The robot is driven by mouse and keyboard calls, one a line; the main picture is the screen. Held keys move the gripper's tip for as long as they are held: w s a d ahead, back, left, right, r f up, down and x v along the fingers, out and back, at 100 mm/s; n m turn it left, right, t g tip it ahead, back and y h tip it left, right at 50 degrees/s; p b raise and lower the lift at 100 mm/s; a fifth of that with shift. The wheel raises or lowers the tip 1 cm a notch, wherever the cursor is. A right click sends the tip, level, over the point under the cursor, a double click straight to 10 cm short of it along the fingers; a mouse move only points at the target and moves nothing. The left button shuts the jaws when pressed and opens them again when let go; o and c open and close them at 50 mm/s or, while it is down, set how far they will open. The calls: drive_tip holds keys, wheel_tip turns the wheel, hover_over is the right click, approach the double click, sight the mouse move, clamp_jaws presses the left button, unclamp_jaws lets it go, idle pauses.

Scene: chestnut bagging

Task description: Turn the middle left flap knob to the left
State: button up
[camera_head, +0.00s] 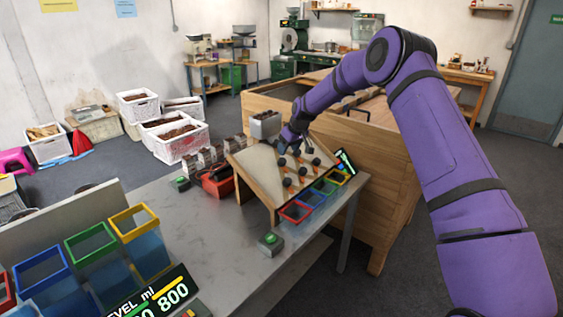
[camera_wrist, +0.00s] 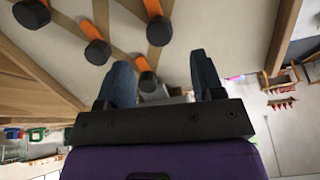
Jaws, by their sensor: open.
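The sloped flap board (camera_head: 252,166) stands on the grey table, with several dark round knobs on orange flaps. One knob (camera_head: 282,161) shows at its left middle, close below my gripper (camera_head: 291,142). In the wrist view, my gripper (camera_wrist: 161,62) is open, its two blue-grey fingers apart with nothing clamped. One dark knob (camera_wrist: 148,82) appears between the fingers; touching cannot be told. Other knobs, such as one dark knob (camera_wrist: 97,52) and another (camera_wrist: 158,30), show beyond the fingertips. Which wrist-view knob is the middle left one is unclear. My arm hides part of the board's top.
Red (camera_head: 296,212), blue (camera_head: 312,198), green and yellow bins line the board's lower edge. A grey hopper box (camera_head: 265,125) stands at its top. A wooden crate (camera_head: 375,165) is behind to the right.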

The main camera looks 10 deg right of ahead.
sight(283, 160)
drive_tip(key=x, duration=0.7)
drive_tip(key=shift+f, duration=0.25)
drive_tip(key=c, duration=0.9)
